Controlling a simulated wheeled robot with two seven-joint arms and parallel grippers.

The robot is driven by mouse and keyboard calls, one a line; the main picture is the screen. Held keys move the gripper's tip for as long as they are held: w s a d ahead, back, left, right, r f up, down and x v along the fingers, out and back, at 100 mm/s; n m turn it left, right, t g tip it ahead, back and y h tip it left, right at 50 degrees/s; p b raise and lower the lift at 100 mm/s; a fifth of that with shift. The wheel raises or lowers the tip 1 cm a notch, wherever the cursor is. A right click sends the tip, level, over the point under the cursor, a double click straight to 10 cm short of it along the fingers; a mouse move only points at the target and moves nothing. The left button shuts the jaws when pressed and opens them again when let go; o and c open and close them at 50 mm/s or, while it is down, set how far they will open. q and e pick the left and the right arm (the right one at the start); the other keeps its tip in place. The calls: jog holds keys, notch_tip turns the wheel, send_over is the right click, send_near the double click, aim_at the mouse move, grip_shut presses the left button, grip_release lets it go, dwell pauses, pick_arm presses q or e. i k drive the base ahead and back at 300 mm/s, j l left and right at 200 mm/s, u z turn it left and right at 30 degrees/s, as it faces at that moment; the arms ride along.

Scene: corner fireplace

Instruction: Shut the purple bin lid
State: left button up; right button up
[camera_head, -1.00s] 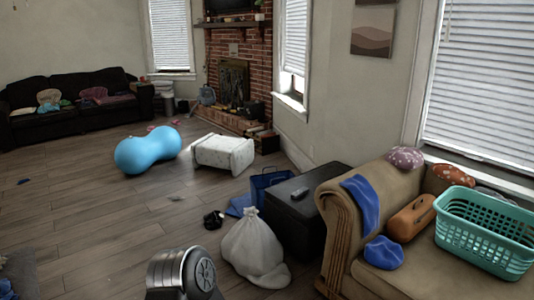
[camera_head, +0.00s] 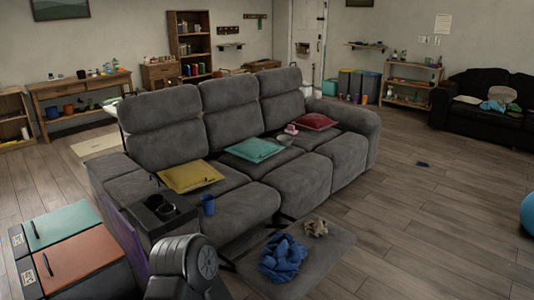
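A purple panel (camera_head: 132,240) stands upright at the lower left in the head view, beside two bins with flat lids. It looks like a raised purple lid, but the bin under it is not clearly seen, being partly hidden by the neighbouring bins and my arm. The bin with the green lid (camera_head: 60,224) and the bin with the orange lid (camera_head: 82,262) both have their lids lying flat, with dark handles. Neither of my grippers is in view; only a dark rounded part of my own arm shows at the bottom.
A grey reclining sofa (camera_head: 230,130) with its footrest (camera_head: 325,255) extended stands close to the purple panel. A blue cloth (camera_head: 283,258) lies on the footrest. Several more bins (camera_head: 357,86) stand by the back wall. Open wooden floor (camera_head: 440,210) lies to the right.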

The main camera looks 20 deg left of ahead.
aim_at(127, 236)
jog(key=i+u, duration=0.3)
jog(key=u, duration=0.15)
jog(key=i+l+u, duration=0.2)
jog(key=u, duration=0.25)
jog(key=i+l+u, duration=0.2)
jog(key=u, duration=0.3)
jog(key=i+l+u, duration=0.25)
jog(key=u, duration=0.2)
jog(key=i+l+u, duration=0.1)
jog(key=l+u, duration=0.8)
jog(key=i, duration=0.05)
